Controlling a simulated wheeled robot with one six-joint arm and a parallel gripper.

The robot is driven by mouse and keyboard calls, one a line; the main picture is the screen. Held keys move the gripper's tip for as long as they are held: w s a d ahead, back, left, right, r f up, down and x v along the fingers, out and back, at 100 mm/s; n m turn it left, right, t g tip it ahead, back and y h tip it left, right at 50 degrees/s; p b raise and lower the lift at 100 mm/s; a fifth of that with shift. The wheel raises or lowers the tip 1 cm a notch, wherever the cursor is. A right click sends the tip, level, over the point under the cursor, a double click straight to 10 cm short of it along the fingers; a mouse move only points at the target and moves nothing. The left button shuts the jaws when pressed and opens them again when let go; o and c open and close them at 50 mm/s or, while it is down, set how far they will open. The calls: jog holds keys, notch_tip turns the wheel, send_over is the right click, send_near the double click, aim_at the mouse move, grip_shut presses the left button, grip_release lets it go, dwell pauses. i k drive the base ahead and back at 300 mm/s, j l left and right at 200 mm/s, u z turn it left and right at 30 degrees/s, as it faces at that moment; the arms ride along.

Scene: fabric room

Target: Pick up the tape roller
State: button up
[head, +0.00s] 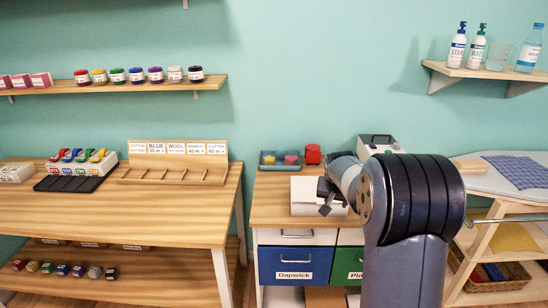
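I cannot tell for sure which thing is the tape roller. Small roller-like things with red, blue, green and yellow tops (83,155) stand in a white labelled rack on the left table. A small red object (313,154) stands at the back of the right worktop, too small to identify. My gripper (328,197) is over the right worktop, in front of a white flat-sided item (304,194). My arm hides part of the gripper and of that item. The finger gap and anything held between the fingers cannot be made out.
A blue-grey tray (267,166) with small coloured pieces and a white box-like device (380,144) stand at the worktop's back. The left table's front (130,220) is clear. An ironing board (490,180) stands at right.

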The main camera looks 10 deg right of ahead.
aim_at(313, 155)
jog(key=i+l+u, duration=0.5)
jog(key=i+l, duration=0.4)
jog(key=l, duration=0.15)
jog(key=i+l, duration=0.25)
jog(key=l, duration=0.1)
